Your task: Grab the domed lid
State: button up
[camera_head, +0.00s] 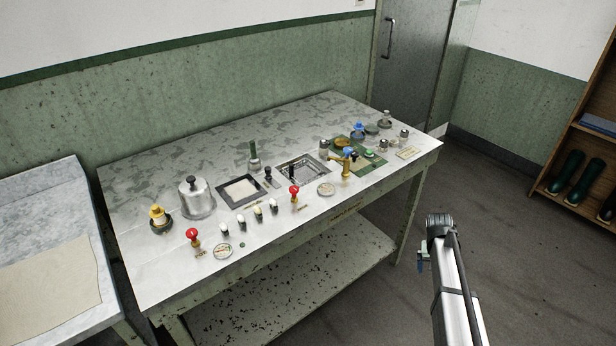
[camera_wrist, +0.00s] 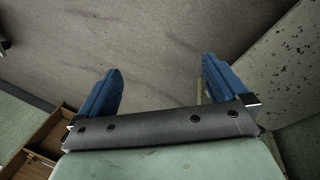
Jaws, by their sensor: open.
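The domed lid (camera_head: 196,203) is a silvery metal dome with a dark knob on top. It stands on the left part of the metal-topped table in the head view. Whether it covers anything is hidden. My gripper (camera_head: 421,257) hangs beyond the table's right front side, far to the right of the lid and clear of it. In the wrist view my gripper (camera_wrist: 163,70) has its two blue fingers spread wide with nothing between them. The lid is not in the wrist view.
The table (camera_head: 150,275) also bears a yellow-topped item (camera_head: 159,218) left of the lid, a dark framed tray (camera_head: 227,189) to its right, red-knobbed valves (camera_head: 192,238) and several small bottles. A wooden shelf (camera_head: 590,125) with boots stands right. Floor around my gripper looks clear.

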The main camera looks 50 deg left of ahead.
jog(key=s+a+r+n+t+y, duration=0.1)
jog(key=s+a+r, duration=0.1)
jog(key=a+r, duration=1.1)
jog(key=s+a+r+n+t+y, duration=0.1)
jog(key=s+a+r+n, duration=0.1)
jog(key=a+r, duration=1.1)
jog(key=shift+n+g, duration=0.4)
jog(key=shift+n, duration=0.4)
jog(key=s+a, duration=0.3)
jog(key=a, duration=0.1)
jog(key=s+a+r, duration=0.1)
jog(key=s+a, duration=0.7)
jog(key=shift+s+a+r, duration=0.1)
jog(key=shift+a+r, duration=0.05)
jog(key=shift+r, duration=0.25)
jog(key=s+a+r+n+g, duration=0.1)
jog(key=s+a+r, duration=0.1)
jog(key=s+a, duration=0.35)
jog(key=s+a+r+n, duration=0.1)
jog(key=s+a+r, duration=0.2)
jog(key=s, duration=0.5)
notch_tip(320, 180, up, 7)
jog(key=n+g, duration=0.2)
jog(key=n, duration=0.2)
send_over(190, 178)
notch_tip(190, 178, down, 13)
jog(key=shift+f, duration=0.15)
jog(key=shift+c, duration=0.5)
